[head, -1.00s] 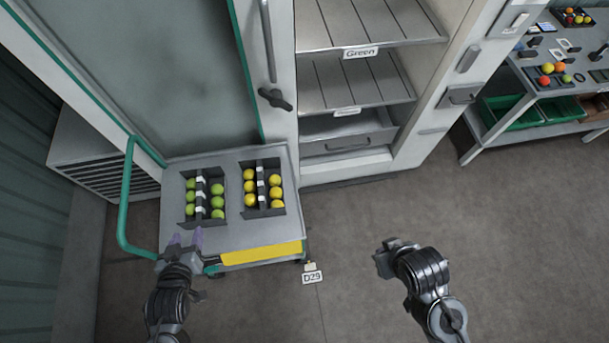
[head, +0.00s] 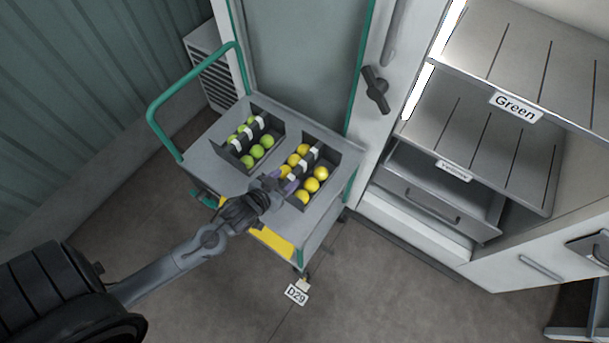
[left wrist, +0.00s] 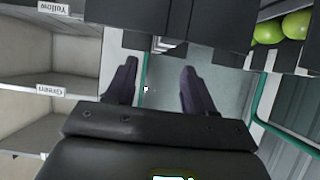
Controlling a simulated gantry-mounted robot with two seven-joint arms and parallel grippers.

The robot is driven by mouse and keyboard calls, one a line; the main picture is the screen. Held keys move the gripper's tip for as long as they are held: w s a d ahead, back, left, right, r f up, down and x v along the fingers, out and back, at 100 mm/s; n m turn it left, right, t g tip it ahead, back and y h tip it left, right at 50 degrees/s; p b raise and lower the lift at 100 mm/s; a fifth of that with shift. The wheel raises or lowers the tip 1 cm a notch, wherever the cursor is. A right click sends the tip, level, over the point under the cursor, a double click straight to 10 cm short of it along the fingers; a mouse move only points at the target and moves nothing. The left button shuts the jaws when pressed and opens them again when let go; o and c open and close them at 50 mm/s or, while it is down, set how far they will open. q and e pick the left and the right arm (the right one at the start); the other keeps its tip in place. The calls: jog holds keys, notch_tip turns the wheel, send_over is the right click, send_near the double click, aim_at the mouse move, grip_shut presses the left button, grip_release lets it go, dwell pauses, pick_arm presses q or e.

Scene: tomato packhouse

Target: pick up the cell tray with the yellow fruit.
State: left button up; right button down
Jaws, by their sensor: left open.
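The cell tray with yellow fruit (head: 345,162) is a dark tray on the right of the trolley top, with round yellow fruit on either side of a central divider. My left gripper (head: 280,181) is at this tray's near left side, its purple fingers overlapping the tray and fruit in the head view. Contact cannot be told. In the left wrist view the fingers (left wrist: 158,88) are apart with nothing between them, and a dark tray part (left wrist: 130,14) lies beyond their tips. My right gripper is out of view.
A similar tray of green fruit (head: 276,128) sits to the left on the same grey trolley (head: 200,158), which has a green handle (head: 165,92). A cabinet with shelves labelled "Green" (head: 515,106) and "Yellow" (head: 453,171) stands right. A D29 tag (head: 296,294) is near the trolley.

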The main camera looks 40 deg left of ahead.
aim_at(299, 167)
pick_arm(q)
jog(key=x, duration=0.4)
jog(key=shift+w, duration=0.1)
jog(key=shift+b+x, duration=0.75)
jog(key=shift+x, duration=1.75)
jog(key=shift+a, duration=0.2)
grip_shut()
